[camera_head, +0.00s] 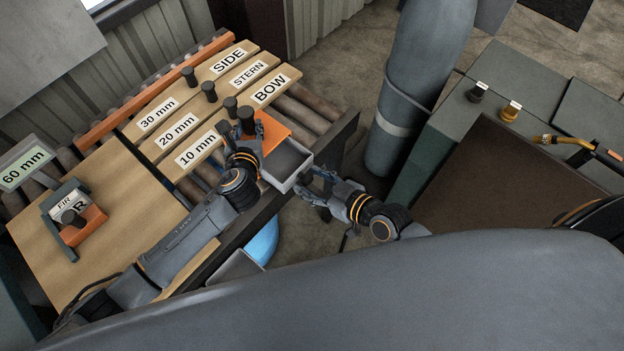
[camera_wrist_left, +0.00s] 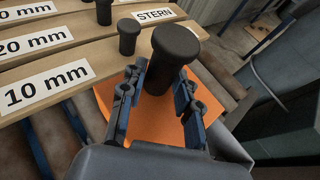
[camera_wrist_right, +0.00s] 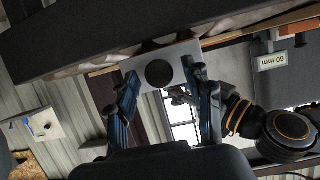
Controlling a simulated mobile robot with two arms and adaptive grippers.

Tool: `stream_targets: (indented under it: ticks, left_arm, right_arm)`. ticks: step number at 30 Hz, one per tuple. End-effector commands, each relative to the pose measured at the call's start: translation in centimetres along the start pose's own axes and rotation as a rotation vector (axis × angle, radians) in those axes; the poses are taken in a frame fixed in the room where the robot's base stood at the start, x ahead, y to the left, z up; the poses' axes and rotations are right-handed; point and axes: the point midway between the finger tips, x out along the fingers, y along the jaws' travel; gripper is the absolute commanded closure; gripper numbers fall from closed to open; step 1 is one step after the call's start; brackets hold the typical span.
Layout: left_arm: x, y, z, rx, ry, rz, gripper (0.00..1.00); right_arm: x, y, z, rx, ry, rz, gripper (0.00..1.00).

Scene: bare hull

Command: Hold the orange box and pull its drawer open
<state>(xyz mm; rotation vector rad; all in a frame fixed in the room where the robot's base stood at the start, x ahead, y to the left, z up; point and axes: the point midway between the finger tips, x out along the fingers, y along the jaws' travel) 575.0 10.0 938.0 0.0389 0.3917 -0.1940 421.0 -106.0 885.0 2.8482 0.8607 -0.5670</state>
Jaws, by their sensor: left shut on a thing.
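The orange box (camera_head: 274,130) sits at the front edge of the roller bench. Its grey drawer (camera_head: 275,173) sticks out towards the right gripper, with its dark inside showing. My left gripper (camera_head: 248,138) is shut on the black knob on top of the box; the left wrist view shows this knob (camera_wrist_left: 172,60) between the fingers and the orange top (camera_wrist_left: 155,128) below. My right gripper (camera_head: 314,182) is at the drawer's front. In the right wrist view, its open fingers (camera_wrist_right: 163,88) stand either side of the drawer's round black knob (camera_wrist_right: 159,74), with gaps showing.
Wooden boards with BOW, STERN and SIDE labels (camera_head: 270,88) and several black knobs lie behind the box. An orange block (camera_head: 91,222) sits on a wooden panel at left. A grey column (camera_head: 415,85) and a green-sided bench (camera_head: 420,150) stand at right.

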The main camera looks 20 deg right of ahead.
Motion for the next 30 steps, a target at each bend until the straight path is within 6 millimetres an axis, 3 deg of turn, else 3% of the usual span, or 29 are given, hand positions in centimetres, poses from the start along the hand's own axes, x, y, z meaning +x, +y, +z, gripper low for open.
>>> stream_targets:
  ticks: [8, 21, 30]
  left_arm:
    - [0.0, 0.1, 0.0, 0.001, 0.001, 0.002, 1.0]
    - [0.0, 0.0, -0.1, 0.001, 0.001, 0.001, 1.0]
    - [0.0, 0.0, -0.1, 0.001, 0.001, 0.0, 1.0]
  right_arm:
    - [-0.9, 0.0, 0.1, -0.001, -0.002, 0.0, 0.49]
    - [-9.7, -0.1, 0.1, -0.002, -0.003, -0.002, 0.49]
    - [-12.0, 0.0, 0.0, 0.001, 0.0, -0.001, 0.49]
